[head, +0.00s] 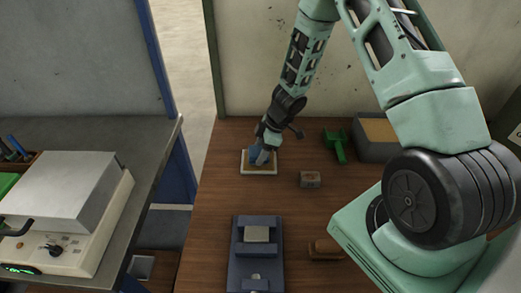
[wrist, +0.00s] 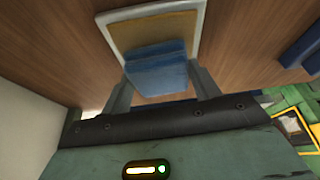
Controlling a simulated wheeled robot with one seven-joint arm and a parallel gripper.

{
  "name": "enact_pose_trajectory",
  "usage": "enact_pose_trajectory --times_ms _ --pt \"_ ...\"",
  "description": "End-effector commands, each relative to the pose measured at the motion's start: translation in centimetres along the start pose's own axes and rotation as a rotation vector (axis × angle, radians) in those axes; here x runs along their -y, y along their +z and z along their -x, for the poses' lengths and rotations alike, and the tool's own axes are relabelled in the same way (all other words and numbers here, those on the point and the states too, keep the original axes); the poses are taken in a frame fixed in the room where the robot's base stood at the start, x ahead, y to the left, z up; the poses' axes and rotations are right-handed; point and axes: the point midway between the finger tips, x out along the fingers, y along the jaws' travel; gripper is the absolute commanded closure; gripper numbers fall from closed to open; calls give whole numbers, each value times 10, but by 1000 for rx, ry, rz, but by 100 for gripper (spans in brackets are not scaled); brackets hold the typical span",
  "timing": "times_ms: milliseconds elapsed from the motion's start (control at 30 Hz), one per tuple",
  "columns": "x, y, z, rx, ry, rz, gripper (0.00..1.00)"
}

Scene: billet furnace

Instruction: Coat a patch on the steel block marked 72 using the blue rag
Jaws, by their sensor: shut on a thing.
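My gripper (head: 263,151) is shut on the blue rag (head: 256,156), over a shallow white-rimmed tray (head: 244,172) with a tan inside. In the wrist view the rag (wrist: 155,72) sits between the two fingers, in front of the tray (wrist: 196,30); whether it touches the tan surface I cannot tell. A pale steel block (head: 257,234) sits in a blue vise-like fixture (head: 240,265) nearer me. A small grey-brown block (head: 310,179) lies on the table right of the tray. No number is readable on either block.
A green tool (head: 337,147) and a grey bin (head: 372,151) with tan contents stand at the back right. A brown wooden piece (head: 325,250) lies right of the fixture. A grey bench (head: 150,150) with a boxy device (head: 65,205) is at left. Wooden table between tray and fixture is clear.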

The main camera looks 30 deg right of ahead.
Motion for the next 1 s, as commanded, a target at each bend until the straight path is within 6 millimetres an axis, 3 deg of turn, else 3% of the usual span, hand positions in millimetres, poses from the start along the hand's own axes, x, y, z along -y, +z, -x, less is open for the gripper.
enact_pose_trajectory --times_ms 1000 --pt "0 2 -6 0 -1 1 57"
